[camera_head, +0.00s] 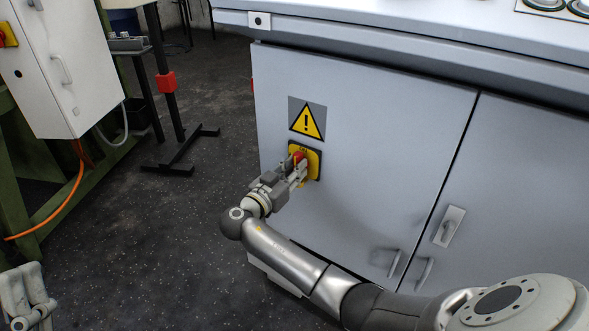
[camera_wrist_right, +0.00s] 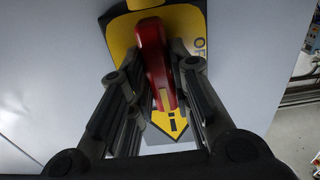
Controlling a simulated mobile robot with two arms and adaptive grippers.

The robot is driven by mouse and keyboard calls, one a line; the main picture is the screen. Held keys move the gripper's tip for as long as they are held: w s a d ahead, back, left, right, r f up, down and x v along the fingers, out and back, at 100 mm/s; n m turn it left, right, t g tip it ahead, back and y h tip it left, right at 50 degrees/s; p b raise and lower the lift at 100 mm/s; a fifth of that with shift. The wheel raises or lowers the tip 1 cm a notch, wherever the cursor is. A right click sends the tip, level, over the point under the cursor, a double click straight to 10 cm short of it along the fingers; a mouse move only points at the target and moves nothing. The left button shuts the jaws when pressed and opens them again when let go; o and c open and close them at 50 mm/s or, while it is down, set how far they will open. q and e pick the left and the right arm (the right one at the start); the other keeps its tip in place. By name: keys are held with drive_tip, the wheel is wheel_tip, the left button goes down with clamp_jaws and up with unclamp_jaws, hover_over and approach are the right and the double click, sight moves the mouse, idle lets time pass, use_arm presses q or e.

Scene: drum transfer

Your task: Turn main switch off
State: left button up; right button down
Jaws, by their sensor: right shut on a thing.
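The main switch is a red rotary handle (camera_head: 298,157) on a yellow plate (camera_head: 313,163) on the grey cabinet door, below a yellow warning triangle. My right gripper (camera_head: 295,171) is at the switch, its fingers covering part of it. In the right wrist view the red handle (camera_wrist_right: 154,62) lies between the fingers of my right gripper (camera_wrist_right: 155,68), which is shut on it. Part of the lettering "OF" shows on the yellow plate (camera_wrist_right: 189,22) to the right of the handle. A grey part of my left gripper (camera_head: 28,298) shows at the bottom left, cut off by the frame edge.
The grey cabinet (camera_head: 375,120) has door handles (camera_head: 449,226) at the right and an overhanging top edge. A white box (camera_head: 62,62) on a green frame stands at the left, with an orange cable (camera_head: 62,207). The dark floor between is mostly clear.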

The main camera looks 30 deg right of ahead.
use_arm(q)
drive_tip(key=w+a+f+g+y+p, duration=0.1)
drive_tip(key=w+f+g+y+p, duration=0.15)
drive_tip(key=f+g, duration=0.5)
drive_tip(key=w+f+g+y+p, duration=0.2)
drive_tip(key=w+f+g, duration=0.15)
drive_tip(key=f, duration=0.65)
use_arm(e)
drive_tip(key=n+p, duration=0.4)
drive_tip(key=n, duration=1.3)
drive_tip(key=shift+w+a+n, duration=0.1)
drive_tip(key=shift+w+n, duration=0.05)
drive_tip(key=shift+n, duration=0.15)
use_arm(q)
drive_tip(key=s+a+f+g+y, duration=0.1)
drive_tip(key=s+a+f+g, duration=0.2)
drive_tip(key=s+f+g, duration=0.3)
drive_tip(key=s+a+f+n+g+y, duration=0.1)
drive_tip(key=s+a+f+g+y, duration=0.1)
drive_tip(key=s+f+g, duration=0.4)
drive_tip(key=s+a, duration=0.1)
drive_tip(key=s, duration=0.4)
drive_tip(key=shift+f, duration=0.15)
drive_tip(key=shift+a, duration=0.1)
